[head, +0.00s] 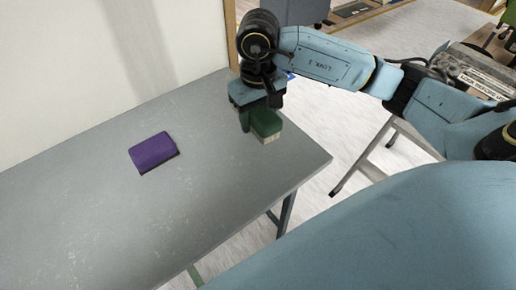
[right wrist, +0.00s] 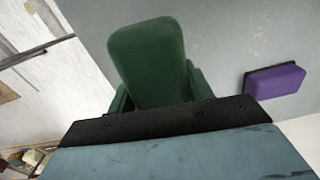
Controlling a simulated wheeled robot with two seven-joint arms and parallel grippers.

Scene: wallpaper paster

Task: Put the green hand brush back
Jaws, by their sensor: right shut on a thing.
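The green hand brush (head: 266,122) is at the far right part of the grey table (head: 100,220), under my right gripper (head: 257,115). My right gripper is shut on the brush, which has a pale bristle side showing at its lower edge. In the right wrist view the green brush (right wrist: 148,62) fills the middle, between the fingers. I cannot tell whether the brush touches the table. My left gripper is not in view.
A purple block-shaped brush or sponge (head: 152,151) lies on the table to the left; it also shows in the right wrist view (right wrist: 275,81). A white wall (head: 90,60) stands behind the table. The table's front half is clear. A step stand (head: 385,150) is on the floor at right.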

